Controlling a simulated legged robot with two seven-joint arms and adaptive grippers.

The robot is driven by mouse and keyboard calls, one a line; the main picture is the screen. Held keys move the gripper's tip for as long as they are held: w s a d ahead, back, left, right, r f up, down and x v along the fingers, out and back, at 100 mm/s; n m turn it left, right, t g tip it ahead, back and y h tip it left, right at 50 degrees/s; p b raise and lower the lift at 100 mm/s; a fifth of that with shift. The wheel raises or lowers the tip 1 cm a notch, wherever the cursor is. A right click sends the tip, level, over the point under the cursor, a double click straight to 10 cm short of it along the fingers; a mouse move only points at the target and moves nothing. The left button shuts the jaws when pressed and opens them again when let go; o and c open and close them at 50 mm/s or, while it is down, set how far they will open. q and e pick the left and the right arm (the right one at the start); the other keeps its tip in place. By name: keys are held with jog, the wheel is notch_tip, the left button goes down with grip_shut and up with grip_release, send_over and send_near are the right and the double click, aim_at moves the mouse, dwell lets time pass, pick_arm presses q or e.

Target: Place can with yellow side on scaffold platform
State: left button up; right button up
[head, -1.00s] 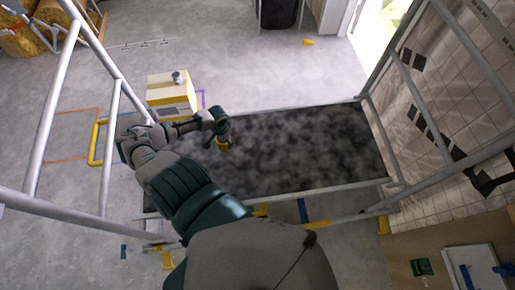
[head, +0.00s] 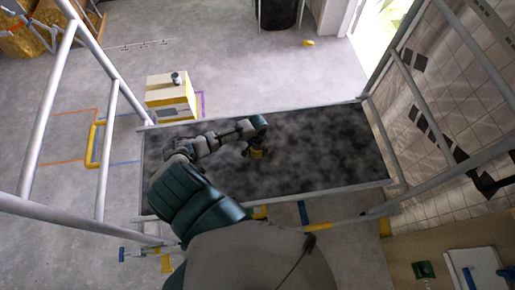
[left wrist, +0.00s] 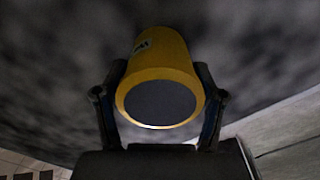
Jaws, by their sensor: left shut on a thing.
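The can with the yellow side (head: 257,154) is held in my left gripper (head: 254,146) over the dark mottled scaffold platform (head: 320,150). In the left wrist view the can (left wrist: 160,75) lies between the two fingers of my left gripper (left wrist: 158,105), with its dark round end facing the camera. A small marking shows on its yellow side. Whether the can touches the platform cannot be told. My right gripper is not in view.
Scaffold rails (head: 108,140) stand at the left, and more rails (head: 385,140) stand at the right. A cream and yellow box (head: 170,98) with a small dark can (head: 176,78) on it stands behind the platform's left end. The platform's right part is bare.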

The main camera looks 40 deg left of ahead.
pick_arm(q)
jog(key=shift+f, duration=0.1)
jog(key=o, duration=1.4)
jog(key=shift+d, duration=0.15)
notch_tip(320, 180, up, 12)
jog(key=shift+r+p, duration=0.1)
jog(key=shift+p, duration=0.95)
